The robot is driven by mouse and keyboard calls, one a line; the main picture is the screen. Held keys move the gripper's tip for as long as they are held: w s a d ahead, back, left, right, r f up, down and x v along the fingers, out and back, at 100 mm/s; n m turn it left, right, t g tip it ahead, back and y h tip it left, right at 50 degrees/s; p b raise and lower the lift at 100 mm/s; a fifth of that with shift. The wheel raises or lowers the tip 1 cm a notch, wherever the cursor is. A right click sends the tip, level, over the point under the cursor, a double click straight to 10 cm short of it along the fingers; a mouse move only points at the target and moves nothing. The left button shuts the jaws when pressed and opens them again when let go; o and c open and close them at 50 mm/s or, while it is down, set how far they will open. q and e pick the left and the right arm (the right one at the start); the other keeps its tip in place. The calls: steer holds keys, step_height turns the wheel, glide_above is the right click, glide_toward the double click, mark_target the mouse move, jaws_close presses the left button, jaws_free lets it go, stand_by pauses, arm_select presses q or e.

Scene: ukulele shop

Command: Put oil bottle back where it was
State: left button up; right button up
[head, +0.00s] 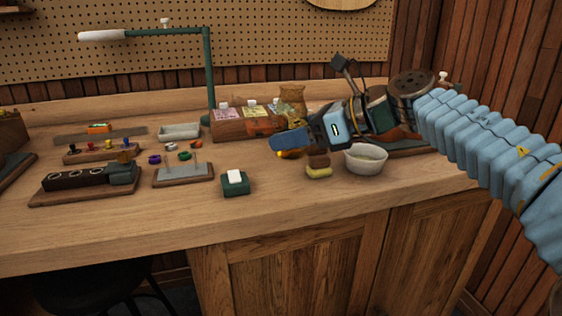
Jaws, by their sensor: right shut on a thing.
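My right gripper (287,145) reaches in from the right above the bench, in front of the right end of a wooden bottle rack (228,131). It is shut on a small amber-brown thing with a yellow tip (291,154), seen below the blue finger. This looks like the oil bottle, but the fingers hide most of it. The rack holds bottles with white caps and coloured labels, one pink (224,113) and one yellow (252,111). My gripper hides the rack's right end. My left gripper is out of view.
A white bowl (366,167) and a brown-and-yellow block (319,171) stand below my right wrist. A green box with a white top (235,187) sits near the front edge. A green lamp (209,75) stands behind.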

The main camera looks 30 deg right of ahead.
steer(key=shift+w+a+f, duration=0.25)
steer(key=shift+w+f, duration=0.2)
steer(key=shift+f, duration=0.15)
steer(key=shift+w+a+f, duration=0.2)
steer(key=shift+w+f, duration=0.25)
steer(key=shift+f, duration=0.15)
steer(key=shift+w+a+f, duration=0.1)
steer(key=shift+w+f, duration=0.05)
steer(key=shift+f, duration=0.8)
steer(key=shift+w+f, duration=0.15)
steer(key=shift+f, duration=0.75)
steer(key=shift+b, duration=0.3)
steer(key=shift+f, duration=0.2)
steer(key=o, duration=1.2)
steer(key=shift+r, duration=0.1)
steer(key=shift+s+r, duration=0.15)
steer(key=v, duration=1.1)
steer(key=shift+s+d+r, duration=0.1)
steer(key=shift+s+d, duration=0.15)
steer(key=shift+d, duration=0.1)
